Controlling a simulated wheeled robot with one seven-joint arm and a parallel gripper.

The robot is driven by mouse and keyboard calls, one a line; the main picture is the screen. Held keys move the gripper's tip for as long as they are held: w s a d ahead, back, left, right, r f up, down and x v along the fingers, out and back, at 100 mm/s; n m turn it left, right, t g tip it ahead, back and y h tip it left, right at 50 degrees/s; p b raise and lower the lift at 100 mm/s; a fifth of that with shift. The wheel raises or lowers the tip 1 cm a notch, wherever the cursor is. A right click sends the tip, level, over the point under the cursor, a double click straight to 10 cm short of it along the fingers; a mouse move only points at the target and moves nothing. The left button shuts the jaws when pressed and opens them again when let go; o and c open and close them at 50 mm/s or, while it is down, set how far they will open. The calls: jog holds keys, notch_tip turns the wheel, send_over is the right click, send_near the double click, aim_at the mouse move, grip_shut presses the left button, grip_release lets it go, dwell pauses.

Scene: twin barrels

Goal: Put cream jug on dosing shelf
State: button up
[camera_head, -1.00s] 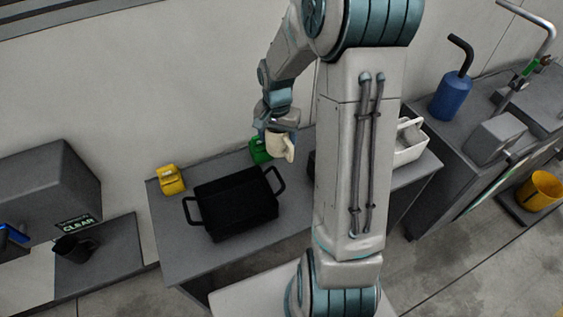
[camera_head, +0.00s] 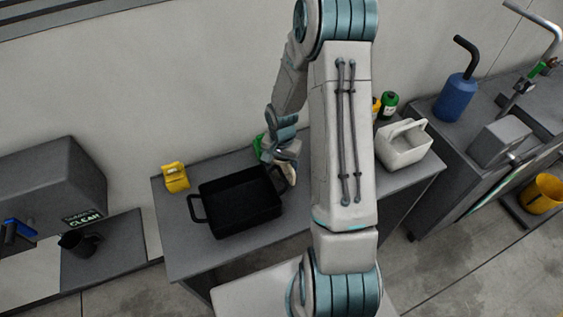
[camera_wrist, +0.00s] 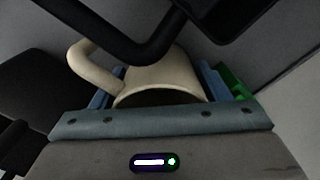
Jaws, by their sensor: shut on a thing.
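The cream jug (camera_wrist: 165,78) is between the blue fingers of my gripper (camera_wrist: 158,92) in the wrist view, its looped handle pointing left. In the head view, only a small cream part of the jug (camera_head: 291,174) shows below my gripper (camera_head: 282,160), which is shut on it. The gripper is by the right end of the black tray (camera_head: 239,230), over the grey bench. I cannot tell which surface is the dosing shelf.
The black tray's right handle (camera_wrist: 118,42) seems to cross close to the jug in the wrist view. A yellow container (camera_head: 175,178) stands left of the tray, and a green one (camera_head: 259,146) beside the gripper. A white caddy (camera_head: 403,150) stands right of my arm.

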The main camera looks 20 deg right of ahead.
jog(key=shift+f, duration=0.1)
jog(key=o, duration=1)
jog(key=shift+o, duration=0.2)
